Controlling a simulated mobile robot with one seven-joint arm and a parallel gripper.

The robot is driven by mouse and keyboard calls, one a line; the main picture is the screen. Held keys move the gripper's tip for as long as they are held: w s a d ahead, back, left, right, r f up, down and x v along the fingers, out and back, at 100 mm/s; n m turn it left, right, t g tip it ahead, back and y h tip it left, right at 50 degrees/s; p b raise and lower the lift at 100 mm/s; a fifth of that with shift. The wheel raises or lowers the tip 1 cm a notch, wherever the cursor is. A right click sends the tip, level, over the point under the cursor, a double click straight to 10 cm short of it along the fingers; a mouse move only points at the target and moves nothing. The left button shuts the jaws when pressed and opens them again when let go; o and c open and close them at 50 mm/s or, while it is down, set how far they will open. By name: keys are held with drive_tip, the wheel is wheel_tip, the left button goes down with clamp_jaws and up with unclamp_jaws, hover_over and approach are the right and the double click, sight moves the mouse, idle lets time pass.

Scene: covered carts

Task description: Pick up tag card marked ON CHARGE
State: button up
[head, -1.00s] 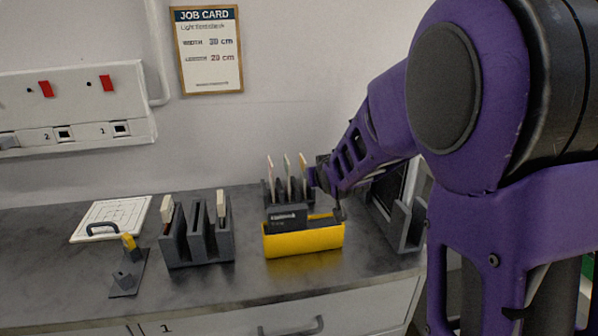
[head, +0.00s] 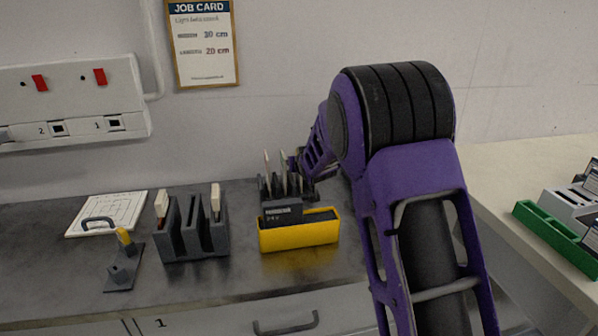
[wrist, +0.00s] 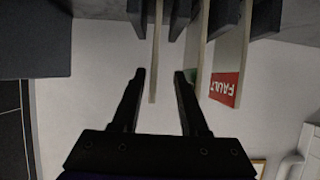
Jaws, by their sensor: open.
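A dark rack (head: 270,194) at the back of the bench holds several thin upright tag cards (head: 267,163). In the wrist view the cards appear upside down: one pale card (wrist: 154,60) is seen edge-on, one shows a bit of green (wrist: 192,74), and one has a red label reading FAULT (wrist: 225,88). I cannot read ON CHARGE on any of them. My gripper (wrist: 160,75) is open, its fingers pointing toward the cards. The edge-on card lies in the gap between the fingertips in the picture, with no visible contact. In the head view my arm partly hides the rack.
A yellow tray (head: 300,236) with a dark labelled piece stands in front of the rack. A grey slotted holder (head: 193,240), a small stand (head: 123,268) and a white board (head: 105,214) are to the left. A green-fronted tray (head: 556,240) is on the right bench.

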drive_tip(key=x, duration=0.4)
drive_tip(key=shift+d+f, duration=0.1)
drive_tip(key=shift+d, duration=0.3)
drive_tip(key=shift+w+a+f, duration=0.1)
drive_tip(key=shift+w+f, duration=0.15)
drive_tip(key=shift+w, duration=0.45)
clamp_jaws()
